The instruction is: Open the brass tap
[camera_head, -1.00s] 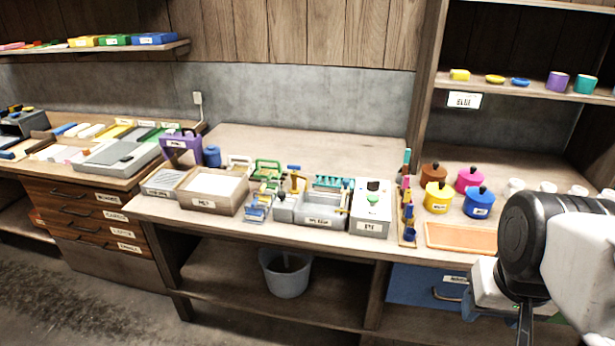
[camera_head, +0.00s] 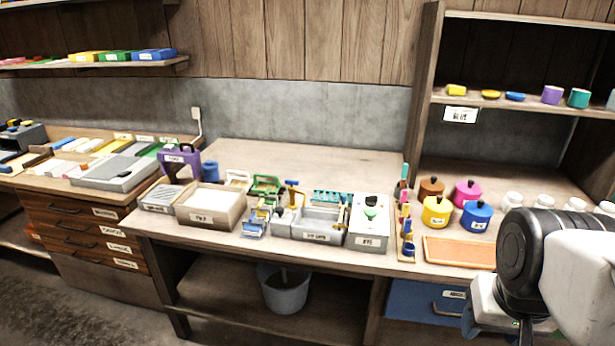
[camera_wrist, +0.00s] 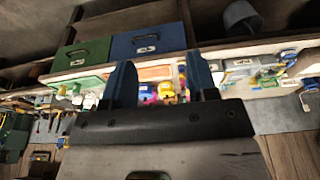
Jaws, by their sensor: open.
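The brass tap (camera_head: 298,199) stands at the back left of the grey sink tray (camera_head: 318,238) on the workbench. A blue handle (camera_head: 292,183) sits on top of it. The tap is small in the head view, and I cannot tell its handle's exact position. My gripper is far to the right of the tap and apart from it. In the wrist view my gripper (camera_wrist: 161,82) shows two dark blue fingers spread apart with nothing held between them. The wrist view is turned over, and I cannot make out the tap clearly there.
A white-topped box (camera_head: 370,225) stands right of the sink, a beige tray (camera_head: 210,220) left. Several coloured pots, including a yellow pot (camera_head: 436,212), stand farther right beside an orange board (camera_head: 460,252). A grey bucket (camera_head: 285,290) is below. The bench's back is clear.

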